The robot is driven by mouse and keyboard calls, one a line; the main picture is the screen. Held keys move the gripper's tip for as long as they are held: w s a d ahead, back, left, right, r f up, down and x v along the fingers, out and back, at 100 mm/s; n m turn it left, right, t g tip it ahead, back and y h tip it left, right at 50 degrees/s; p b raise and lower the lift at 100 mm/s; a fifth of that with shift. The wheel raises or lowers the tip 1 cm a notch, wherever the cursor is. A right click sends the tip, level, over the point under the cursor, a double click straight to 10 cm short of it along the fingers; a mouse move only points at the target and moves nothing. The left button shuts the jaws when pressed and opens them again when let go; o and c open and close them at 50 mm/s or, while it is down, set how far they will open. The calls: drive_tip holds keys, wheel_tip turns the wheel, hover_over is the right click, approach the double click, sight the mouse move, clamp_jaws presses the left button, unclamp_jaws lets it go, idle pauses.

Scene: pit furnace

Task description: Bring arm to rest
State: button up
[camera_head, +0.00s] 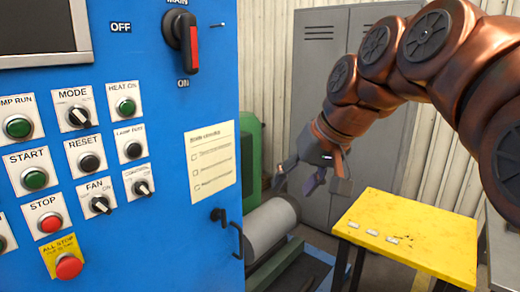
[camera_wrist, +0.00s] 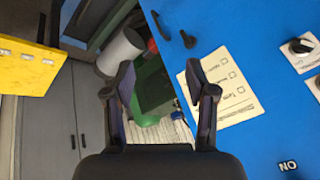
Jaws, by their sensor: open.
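My gripper (camera_head: 315,183) hangs at the end of my copper-coloured arm, in the gap between the blue control panel (camera_head: 215,100) and the yellow-topped table (camera_head: 410,240). In the wrist view my gripper (camera_wrist: 167,90) has its two dark fingers spread apart with nothing between them. The arm comes in from the right of the head view and bends down to the gripper. The gripper appears clear of the panel and the table.
The panel carries several buttons and knobs, a red-handled main switch (camera_head: 186,40) and a paper checklist (camera_head: 211,160). A grey cylinder (camera_head: 270,228) and green machinery (camera_head: 250,158) lie beyond. Grey lockers (camera_head: 318,70) stand at the back. Small pale pieces (camera_head: 372,232) lie on the table.

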drive_tip(key=s+d+f+g+h, duration=0.1)
drive_tip(key=s+d+f, duration=0.3)
drive_tip(key=s+f, duration=0.5)
drive_tip(key=s+d+f+m+g+h, duration=0.1)
drive_tip(key=s+d+f+g, duration=0.2)
drive_tip(key=s+f, duration=0.6)
drive_tip(key=s+d+f+g+h, duration=0.2)
drive_tip(key=s+d+f, duration=0.2)
drive_tip(key=s+f, duration=0.5)
drive_tip(key=shift+s+d+f+m, duration=0.2)
drive_tip(key=shift+d+m, duration=0.1)
drive_tip(key=shift+m, duration=0.1)
